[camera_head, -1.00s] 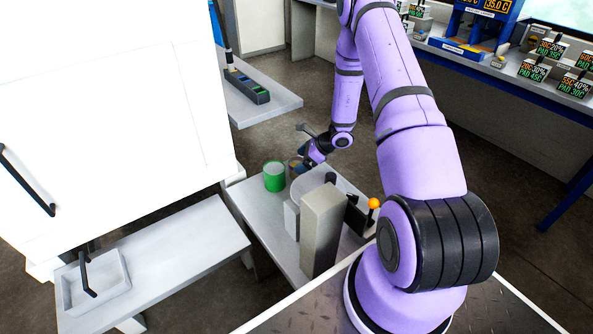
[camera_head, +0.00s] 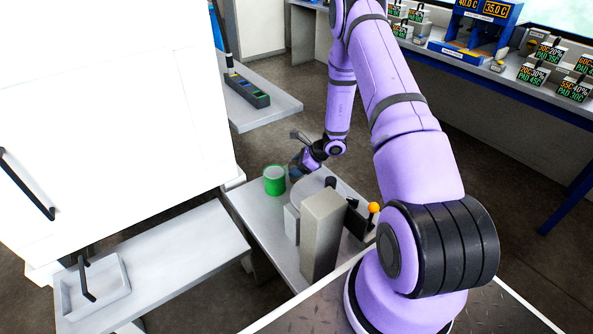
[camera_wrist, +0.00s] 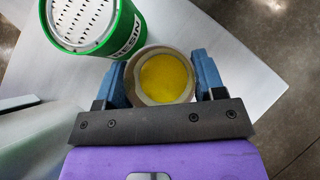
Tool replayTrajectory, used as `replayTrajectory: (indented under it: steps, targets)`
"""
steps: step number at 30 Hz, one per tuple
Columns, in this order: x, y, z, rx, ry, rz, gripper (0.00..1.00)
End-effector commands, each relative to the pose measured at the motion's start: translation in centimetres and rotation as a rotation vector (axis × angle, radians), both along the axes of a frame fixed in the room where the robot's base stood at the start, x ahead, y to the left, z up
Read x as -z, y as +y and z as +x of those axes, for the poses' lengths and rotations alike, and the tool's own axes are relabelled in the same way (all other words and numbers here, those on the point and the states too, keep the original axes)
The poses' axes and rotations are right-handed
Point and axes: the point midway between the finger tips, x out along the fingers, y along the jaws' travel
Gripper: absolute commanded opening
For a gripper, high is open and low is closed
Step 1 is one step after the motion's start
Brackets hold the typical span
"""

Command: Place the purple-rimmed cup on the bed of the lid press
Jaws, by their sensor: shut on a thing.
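My gripper (camera_wrist: 163,78) is shut on a cup (camera_wrist: 166,78), with one blue finger on each side of it. The cup is round, with a pale greyish rim and yellow contents; no clear purple shows on the rim from here. In the head view my gripper (camera_head: 298,166) is over the small table, just right of the green can, and the cup cannot be made out there. The lid press (camera_head: 322,232) is a grey upright block with an orange-knobbed lever, nearer than the gripper. A pale round part beside it may be its bed, partly hidden by the block.
A green can marked RESIN (camera_head: 274,180) stands close left of my gripper; it also shows in the wrist view (camera_wrist: 95,22). A white cabinet (camera_head: 110,100) is at left, with a low bench (camera_head: 190,245) below. Small labelled boxes line the back counter.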

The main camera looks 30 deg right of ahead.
Motion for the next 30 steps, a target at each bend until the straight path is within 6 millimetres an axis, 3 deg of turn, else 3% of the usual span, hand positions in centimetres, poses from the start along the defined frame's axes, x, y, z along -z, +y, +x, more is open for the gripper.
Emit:
replayTrajectory:
  steps: [8,21,30]
  targets:
    - [-2.2,0.0,0.0,0.000,-0.003,-0.001,0.36]
    - [-8.2,0.0,0.0,-0.001,-0.002,-0.001,0.36]
    - [-9.8,0.0,0.0,0.000,0.000,0.000,0.36]
